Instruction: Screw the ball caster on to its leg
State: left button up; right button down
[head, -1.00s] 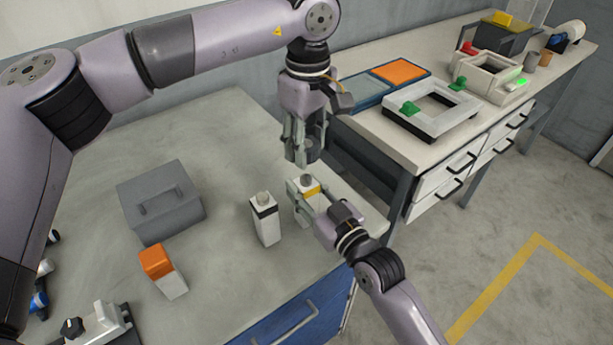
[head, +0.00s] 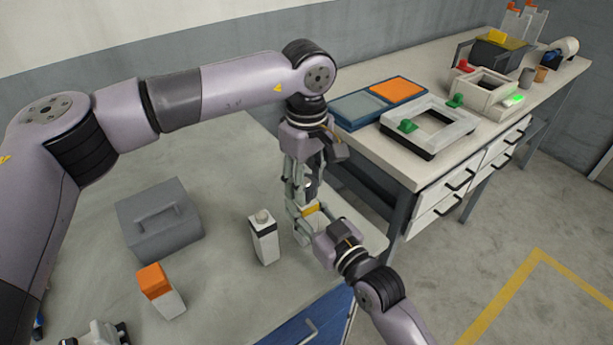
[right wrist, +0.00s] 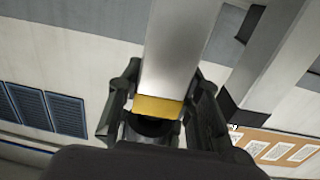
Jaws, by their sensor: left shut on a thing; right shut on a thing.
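The leg is a white block with a yellow band (head: 311,209). My right gripper (head: 303,224) is shut on it at the table's right edge. In the right wrist view, the pale leg (right wrist: 180,50) and its yellow band (right wrist: 158,106) lie between the dark fingers of the right gripper (right wrist: 160,118). My left gripper (head: 303,190) points down right above the leg, shut on a small dark part with a light spot (head: 308,183), seemingly the ball caster. The fingers hide most of it, and I cannot tell whether it touches the leg.
A white block with a black band (head: 264,243) stands upright close by on the left. A grey box with a handle (head: 160,225) and an orange-topped white block (head: 162,292) are farther left. A second bench (head: 370,142) with trays stands behind.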

pick_arm(q)
jog(key=shift+f, duration=0.4)
jog(key=shift+f, duration=0.55)
dwell(0.4)
jog(key=m, duration=0.9)
jog(key=shift+a, duration=0.15)
jog(key=m, duration=0.5)
jog(key=shift+a+m, duration=0.15)
jog(key=shift+m, duration=0.25)
jog(key=m, duration=0.4)
jog(key=shift+w+m, duration=0.1)
jog(key=shift+m, duration=0.3)
